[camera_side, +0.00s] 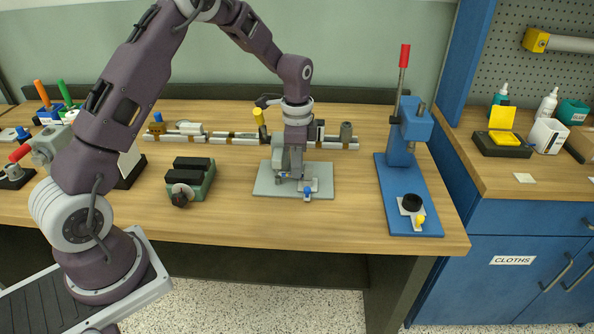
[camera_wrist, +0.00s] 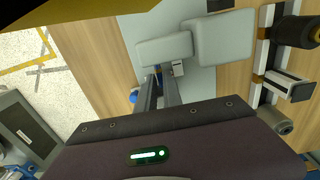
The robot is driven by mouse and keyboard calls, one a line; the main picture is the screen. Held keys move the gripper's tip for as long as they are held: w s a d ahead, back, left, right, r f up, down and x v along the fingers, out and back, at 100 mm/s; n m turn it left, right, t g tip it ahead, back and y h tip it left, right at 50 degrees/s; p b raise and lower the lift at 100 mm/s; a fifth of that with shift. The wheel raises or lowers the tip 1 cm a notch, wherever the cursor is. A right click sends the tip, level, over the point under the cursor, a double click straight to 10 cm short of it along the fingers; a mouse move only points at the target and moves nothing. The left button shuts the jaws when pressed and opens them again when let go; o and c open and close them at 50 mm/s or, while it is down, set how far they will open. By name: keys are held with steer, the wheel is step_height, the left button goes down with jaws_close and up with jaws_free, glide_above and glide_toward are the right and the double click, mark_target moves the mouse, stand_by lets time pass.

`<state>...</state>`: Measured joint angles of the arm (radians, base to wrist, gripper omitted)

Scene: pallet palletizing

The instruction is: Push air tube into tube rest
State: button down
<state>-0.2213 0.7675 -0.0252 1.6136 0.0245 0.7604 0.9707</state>
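My gripper (camera_side: 290,174) points down over a light grey fixture plate (camera_side: 265,187) on the bench. The wrist view shows its two fingers (camera_wrist: 160,80) close together with a narrow gap. Their tips are beside a grey block (camera_wrist: 165,49) and a small light grey part (camera_wrist: 178,68). A small dark blue bit shows near the tips; I cannot tell whether it is held. A blue knob-like part (camera_side: 307,192) sits at the plate's front, right of the gripper. I cannot clearly make out the air tube or the tube rest.
A blue press with a red-topped lever (camera_side: 403,150) stands to the right. A green vise (camera_side: 190,180) is to the left. A rail with several parts (camera_side: 235,139) runs behind the plate, with a yellow-handled item (camera_side: 260,118). Bare bench lies between plate and press.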

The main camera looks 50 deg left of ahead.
steer(key=shift+r, duration=2.5)
steer(key=shift+s, duration=0.1)
steer(key=s+d+f+n, duration=0.1)
steer(key=s+d+n, duration=0.3)
steer(key=s+n, duration=0.5)
steer(key=s+a+r+m, duration=0.3)
steer(key=s+a, duration=0.2)
steer(key=a, duration=0.4)
steer(key=w+a+m, duration=0.2)
steer(key=w+a, duration=0.1)
steer(key=a, duration=0.6)
steer(key=w+a+m, duration=0.2)
steer(key=w+a, duration=0.2)
steer(key=a, duration=0.4)
steer(key=w+a+m, duration=0.2)
steer(key=w+a, duration=0.1)
steer(key=a, duration=0.6)
steer(key=shift+w+a+f, duration=0.35)
steer(key=shift+w+f, duration=0.05)
